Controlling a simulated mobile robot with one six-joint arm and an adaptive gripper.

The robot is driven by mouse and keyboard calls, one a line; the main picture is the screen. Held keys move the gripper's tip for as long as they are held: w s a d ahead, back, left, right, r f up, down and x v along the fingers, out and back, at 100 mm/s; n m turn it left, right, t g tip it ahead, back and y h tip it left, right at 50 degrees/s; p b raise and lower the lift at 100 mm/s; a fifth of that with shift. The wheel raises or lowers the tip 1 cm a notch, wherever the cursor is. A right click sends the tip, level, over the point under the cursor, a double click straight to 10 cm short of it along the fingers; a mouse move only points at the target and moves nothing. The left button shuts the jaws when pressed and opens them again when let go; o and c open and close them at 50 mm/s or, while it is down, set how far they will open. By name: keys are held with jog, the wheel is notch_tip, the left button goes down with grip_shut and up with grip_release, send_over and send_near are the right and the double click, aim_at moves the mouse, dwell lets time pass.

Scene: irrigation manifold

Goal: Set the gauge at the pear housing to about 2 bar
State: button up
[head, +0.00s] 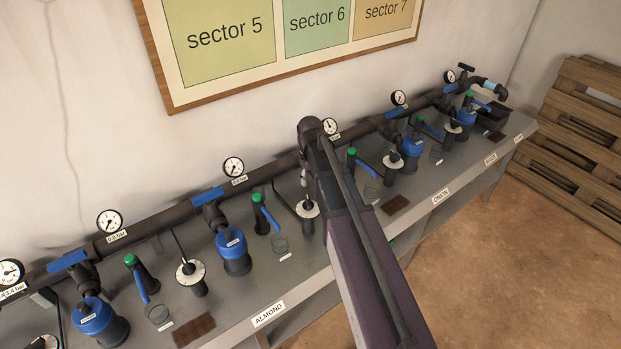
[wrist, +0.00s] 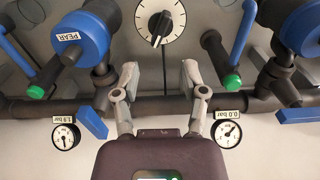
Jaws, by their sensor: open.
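The pear housing (wrist: 80,38) is a blue-capped housing with a PEAR label at the left of the wrist view. A round gauge (wrist: 65,136) with a small label, apparently 1.9 bar, sits by its blue pipe valve (wrist: 92,122). A white dial with a black knob (wrist: 160,26) is at top centre. My gripper (wrist: 159,68) is open and empty, with the dial beyond its fingertips and apart from them. In the head view my arm hides the pear housing and most of the gripper; a gauge (head: 330,126) shows beside the arm.
Another gauge (wrist: 228,134) labelled 0.0 bar and a second blue housing (wrist: 300,28) are at right in the wrist view. Green-tipped blue levers (wrist: 232,80) flank the fingers. A dark pipe (wrist: 160,106) runs along the wall. Small glasses (head: 280,245) stand on the bench.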

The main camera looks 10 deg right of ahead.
jog(key=s+f+m+b, duration=0.2)
jog(key=s+m, duration=0.2)
jog(key=s, duration=1.4)
jog(key=shift+s+a+b, duration=0.2)
jog(key=shift+s+b, duration=0.1)
dwell(0.4)
